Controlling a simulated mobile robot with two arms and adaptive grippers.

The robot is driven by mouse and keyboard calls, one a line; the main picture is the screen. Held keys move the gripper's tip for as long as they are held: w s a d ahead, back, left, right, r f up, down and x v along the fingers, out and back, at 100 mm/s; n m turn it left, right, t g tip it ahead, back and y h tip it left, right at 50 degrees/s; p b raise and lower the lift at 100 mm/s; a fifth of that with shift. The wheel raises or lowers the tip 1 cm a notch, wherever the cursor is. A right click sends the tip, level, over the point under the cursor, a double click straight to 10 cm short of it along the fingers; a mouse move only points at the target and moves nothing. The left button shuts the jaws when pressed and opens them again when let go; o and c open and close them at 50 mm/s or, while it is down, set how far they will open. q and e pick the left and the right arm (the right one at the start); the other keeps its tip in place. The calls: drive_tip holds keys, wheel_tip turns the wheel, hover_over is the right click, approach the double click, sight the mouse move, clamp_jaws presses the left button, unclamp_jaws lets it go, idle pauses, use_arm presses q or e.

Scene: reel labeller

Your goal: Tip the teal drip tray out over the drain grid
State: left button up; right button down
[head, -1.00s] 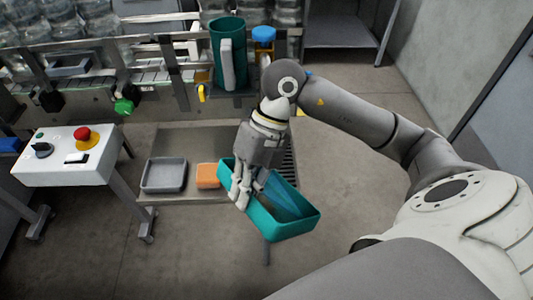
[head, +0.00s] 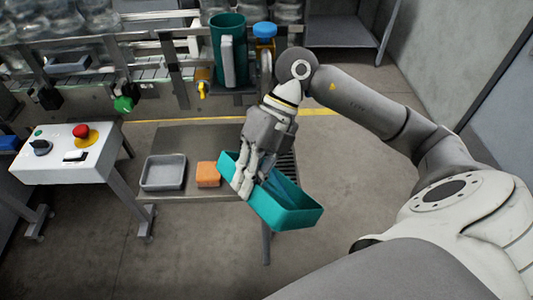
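The teal drip tray (head: 288,217) hangs in the air over the right part of the low grey table, its near right end past the table's edge. My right gripper (head: 245,180) is shut on the tray's near long wall, towards its left end. The tray looks tilted, with its near side wall facing me. A bluish patch that looks like liquid shows inside. The drain grid (head: 289,164) shows as dark slats at the table's right end, mostly hidden behind the tray and gripper. My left gripper is not in view.
A grey shallow tray (head: 163,172) and an orange sponge (head: 208,174) lie on the table (head: 185,140), left of the teal tray. A control box (head: 65,158) with a red button stands at left. Floor at right is clear.

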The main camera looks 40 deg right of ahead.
drive_tip(key=shift+w+d+r+y, duration=0.1)
drive_tip(key=shift+d+y, duration=0.2)
drive_tip(key=shift+d, duration=0.05)
drive_tip(key=shift+d+r, duration=0.25)
drive_tip(key=shift+r, duration=0.1)
drive_tip(key=shift+a, duration=0.1)
drive_tip(key=shift+w+y+b, duration=0.1)
drive_tip(key=shift+y+b, duration=0.3)
drive_tip(key=shift+b, duration=0.05)
drive_tip(key=shift+w+d+r+y, duration=0.15)
drive_tip(key=shift+d+y, duration=0.15)
drive_tip(key=shift+d, duration=0.15)
drive_tip(key=shift+d+r+g, duration=0.3)
drive_tip(key=shift+a, duration=0.1)
